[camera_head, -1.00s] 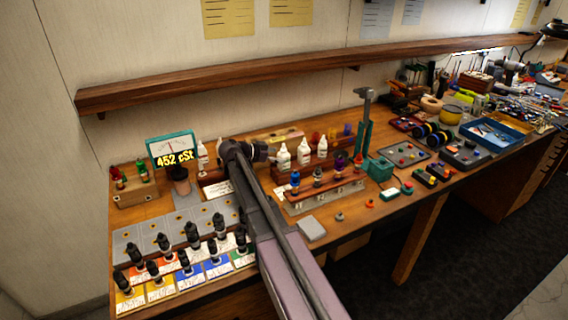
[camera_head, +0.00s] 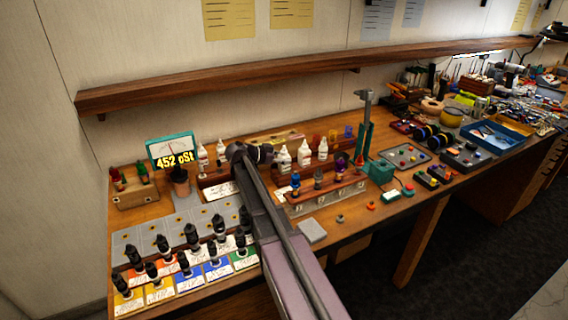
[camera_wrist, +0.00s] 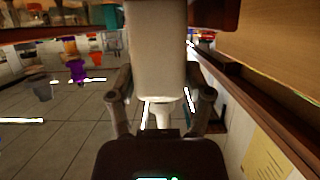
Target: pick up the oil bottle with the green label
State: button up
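Several white oil bottles stand in the head view; the left one (camera_head: 284,156) of the group of three is nearest my gripper, beside the middle one (camera_head: 304,153) and the right one (camera_head: 323,148). Two more white bottles (camera_head: 203,155) stand near the meter. Label colours are too small to read. In the wrist view, which is upside down, a white bottle (camera_wrist: 157,45) stands between the fingers of my gripper (camera_wrist: 160,85), its neck pointing down the picture. The fingers flank it closely and look open; firm contact is not clear. No green label shows on the visible side.
A wooden rack (camera_head: 325,192) with coloured small bottles stands in front of the white bottles. A wall shelf (camera_head: 300,75) runs above the bench. Black-capped bottles on coloured cards fill the front left. The meter (camera_head: 172,147) stands behind them.

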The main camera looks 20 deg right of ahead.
grip_shut()
jog(key=shift+r, duration=0.15)
notch_tip(320, 180, up, 10)
jog(key=p, duration=1)
dwell(0.7)
notch_tip(320, 180, up, 9)
jog(key=p, duration=0.9)
jog(key=shift+s, duration=0.2)
